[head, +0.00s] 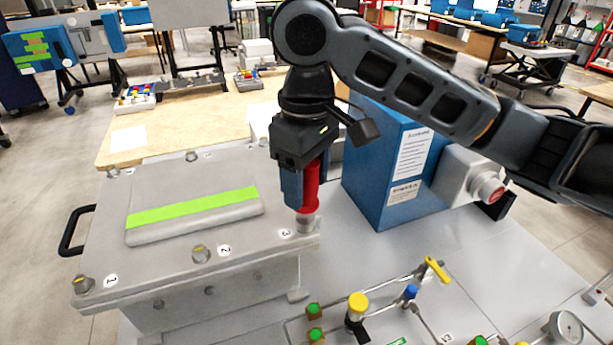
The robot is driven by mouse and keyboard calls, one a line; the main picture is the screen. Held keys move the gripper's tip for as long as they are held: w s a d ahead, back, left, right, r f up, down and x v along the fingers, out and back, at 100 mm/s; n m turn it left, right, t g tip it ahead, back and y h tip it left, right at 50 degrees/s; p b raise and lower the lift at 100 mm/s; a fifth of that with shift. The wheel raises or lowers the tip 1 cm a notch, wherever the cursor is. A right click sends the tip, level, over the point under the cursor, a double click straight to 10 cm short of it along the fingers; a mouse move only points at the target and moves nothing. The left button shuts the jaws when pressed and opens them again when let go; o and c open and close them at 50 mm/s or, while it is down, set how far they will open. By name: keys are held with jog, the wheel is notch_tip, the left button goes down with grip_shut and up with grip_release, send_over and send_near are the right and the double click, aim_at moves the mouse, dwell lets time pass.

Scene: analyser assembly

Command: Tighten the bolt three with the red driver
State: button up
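The red driver (311,187) stands upright in my gripper (303,190), whose fingers are closed around its handle. The driver's lower end, a pale socket (306,222), is at the front right corner of the grey metal box lid (165,262), beside the label 3 (284,234). Bolt three is hidden under the socket, so I cannot tell how fully it is seated. Bolt two (200,254) and bolt one (83,285) show along the lid's front edge beside their number labels.
A blue box (390,165) with paper labels stands close right of my gripper. An emergency stop button (488,188) is further right. Pipes with a yellow-handled valve (436,268), a yellow knob (358,304) and a gauge (564,328) fill the front right.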

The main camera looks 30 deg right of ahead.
jog(key=shift+w, duration=0.1)
dwell(0.6)
jog(key=shift+c, duration=0.4)
grip_shut()
jog(key=shift+r, duration=3)
